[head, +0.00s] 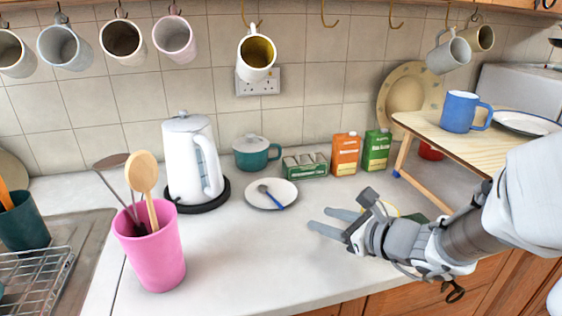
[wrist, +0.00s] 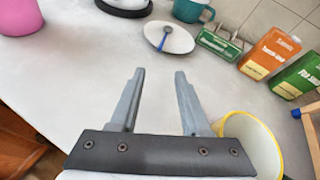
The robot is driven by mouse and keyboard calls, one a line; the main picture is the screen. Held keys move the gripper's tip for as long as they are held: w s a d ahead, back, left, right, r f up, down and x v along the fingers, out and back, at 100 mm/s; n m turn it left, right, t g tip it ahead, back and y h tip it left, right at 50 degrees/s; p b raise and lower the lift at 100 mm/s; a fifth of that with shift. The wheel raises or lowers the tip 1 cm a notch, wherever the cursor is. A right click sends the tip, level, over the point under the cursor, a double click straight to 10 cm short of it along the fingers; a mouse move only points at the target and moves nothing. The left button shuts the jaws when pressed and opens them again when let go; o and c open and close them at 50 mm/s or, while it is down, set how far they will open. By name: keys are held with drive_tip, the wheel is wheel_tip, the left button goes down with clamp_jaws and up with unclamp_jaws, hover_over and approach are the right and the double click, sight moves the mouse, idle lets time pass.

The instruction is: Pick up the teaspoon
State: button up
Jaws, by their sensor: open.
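The teaspoon (head: 273,198) has a dark bowl and a blue handle. It lies across a white saucer (head: 253,200) on the counter, and both also show at the top of the wrist view, the teaspoon (wrist: 164,39) and the saucer (wrist: 181,42). In the head view my gripper (head: 317,217) is to the right of the saucer and nearer the front, apart from it. Its fingers are spread with nothing between them. In the wrist view the saucer is beyond the fingertips (wrist: 160,72).
A white kettle (head: 190,160), teal pot (head: 257,153), box of packets (head: 306,165) and orange and green cartons stand behind. A pink utensil pot (head: 150,248) is at left. A wooden stand (head: 480,145) is at right. The front counter is clear.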

drive_tip(key=b, duration=0.2)
approach(287, 218)
drive_tip(key=w+a, duration=0.1)
drive_tip(key=w+a+r, duration=0.1)
drive_tip(key=w+a, duration=0.1)
drive_tip(key=shift+w+r, duration=0.15)
drive_tip(key=shift+b+x, duration=0.4)
drive_tip(key=shift+x, duration=2.3)
drive_tip(key=shift+d, duration=0.15)
drive_tip(key=shift+c, duration=0.2)
clamp_jaws()
